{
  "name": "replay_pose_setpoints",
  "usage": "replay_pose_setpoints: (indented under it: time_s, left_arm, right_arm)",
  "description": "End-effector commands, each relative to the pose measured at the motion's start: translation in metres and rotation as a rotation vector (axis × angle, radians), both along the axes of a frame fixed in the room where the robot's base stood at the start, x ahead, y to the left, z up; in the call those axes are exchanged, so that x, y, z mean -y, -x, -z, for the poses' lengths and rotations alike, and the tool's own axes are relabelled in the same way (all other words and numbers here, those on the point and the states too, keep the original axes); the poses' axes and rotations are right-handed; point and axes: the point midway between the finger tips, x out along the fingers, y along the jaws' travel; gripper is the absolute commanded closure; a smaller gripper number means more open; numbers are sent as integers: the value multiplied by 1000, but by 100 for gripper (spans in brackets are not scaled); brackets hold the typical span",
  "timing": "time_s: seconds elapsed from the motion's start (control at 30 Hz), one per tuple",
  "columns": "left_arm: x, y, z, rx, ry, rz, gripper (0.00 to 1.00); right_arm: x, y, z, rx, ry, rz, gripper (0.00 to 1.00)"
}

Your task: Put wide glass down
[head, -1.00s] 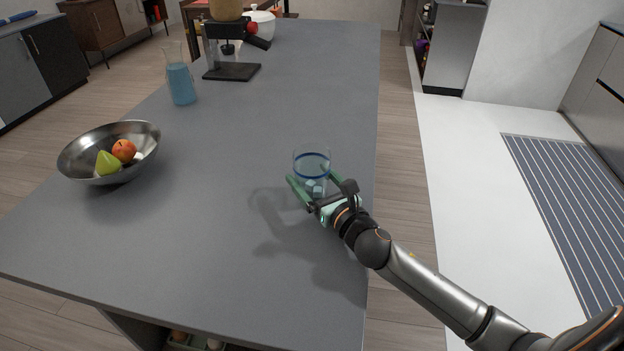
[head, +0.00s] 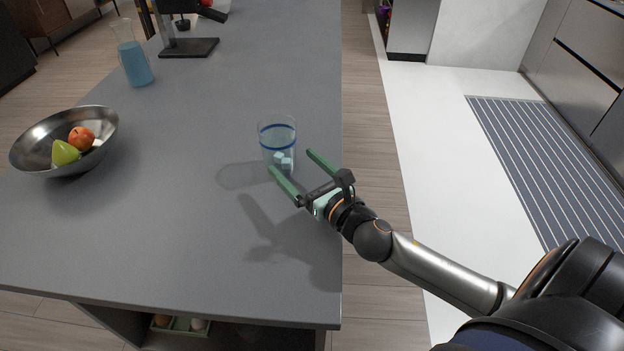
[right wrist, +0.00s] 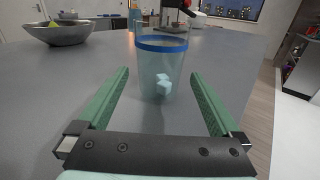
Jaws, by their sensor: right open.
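The wide glass (head: 278,140) stands upright on the grey counter (head: 190,215), near its right edge. It is clear, with a blue band near the rim and ice cubes inside. My right gripper (head: 296,164) is open and empty, with its green fingers pointing at the glass from the near right side. In the right wrist view the glass (right wrist: 162,65) stands ahead, past or near the fingertips, with clear gaps on both sides of it. My left gripper is not in view.
A metal bowl (head: 32,148) with a pear (head: 66,153) and an orange-red fruit (head: 81,138) stands at the left. A carafe of blue liquid (head: 136,66) and a black-based appliance (head: 190,47) stand farther back. The counter around the glass is clear.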

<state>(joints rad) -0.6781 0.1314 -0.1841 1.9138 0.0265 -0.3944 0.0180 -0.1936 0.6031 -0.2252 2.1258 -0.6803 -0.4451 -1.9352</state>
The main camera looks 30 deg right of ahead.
Motion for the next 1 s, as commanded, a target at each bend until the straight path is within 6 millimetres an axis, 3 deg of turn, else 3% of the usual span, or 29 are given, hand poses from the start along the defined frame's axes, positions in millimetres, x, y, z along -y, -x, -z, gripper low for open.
replay_pose_setpoints:
  time_s: [0.2,0.4,1.0]
  left_arm:
    - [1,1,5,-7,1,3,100]
    - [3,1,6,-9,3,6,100]
    - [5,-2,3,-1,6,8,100]
  right_arm:
    - [2,33,2,-2,0,0,0]
    - [3,47,1,-1,0,0,0]
    - [3,50,-1,1,1,0,0]
